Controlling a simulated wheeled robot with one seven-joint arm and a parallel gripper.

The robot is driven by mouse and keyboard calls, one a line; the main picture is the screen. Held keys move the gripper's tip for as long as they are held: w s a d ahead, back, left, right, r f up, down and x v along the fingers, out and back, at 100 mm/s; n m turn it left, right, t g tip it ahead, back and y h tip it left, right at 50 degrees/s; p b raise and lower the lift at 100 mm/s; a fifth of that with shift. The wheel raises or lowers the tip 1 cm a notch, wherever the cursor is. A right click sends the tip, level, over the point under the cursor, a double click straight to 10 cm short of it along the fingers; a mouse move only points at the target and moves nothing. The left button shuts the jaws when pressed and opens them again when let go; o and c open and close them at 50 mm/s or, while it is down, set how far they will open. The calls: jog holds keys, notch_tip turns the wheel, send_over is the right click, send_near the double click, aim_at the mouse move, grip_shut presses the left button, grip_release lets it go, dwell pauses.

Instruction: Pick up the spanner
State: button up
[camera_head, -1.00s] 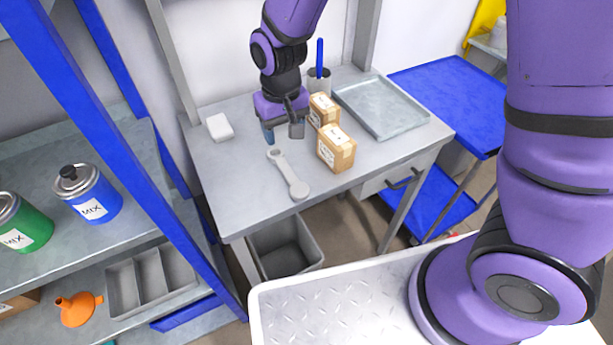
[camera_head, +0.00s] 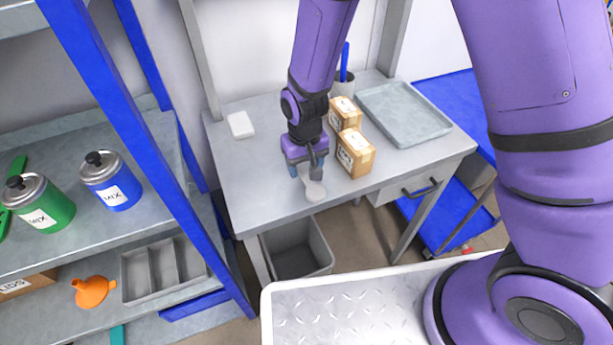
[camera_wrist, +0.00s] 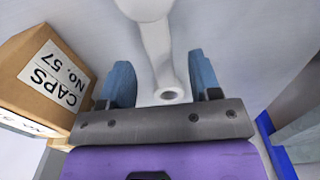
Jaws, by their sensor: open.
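The spanner (camera_head: 314,189) is light grey and lies flat on the grey workbench (camera_head: 250,185), its wide end toward the front edge. In the head view my gripper (camera_head: 306,172) hangs over its handle and hides most of it. In the wrist view the spanner (camera_wrist: 157,45) runs between my two blue fingertips (camera_wrist: 160,88), its ring end near the palm and its wide end cut off at the top. My gripper is open, with a gap visible on both sides of the handle. I cannot tell the exact height of the fingers above the bench.
A cardboard box (camera_head: 355,153) stands close to the right of my gripper; it appears at left in the wrist view (camera_wrist: 45,80). A second box (camera_head: 345,113), a pen cup (camera_head: 342,86) and a metal tray (camera_head: 404,114) stand behind. A white block (camera_head: 240,125) lies left.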

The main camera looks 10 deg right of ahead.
aim_at(304, 174)
jog(key=shift+f, duration=1.25)
jog(key=shift+c, duration=0.2)
grip_shut()
jog(key=shift+r, duration=0.1)
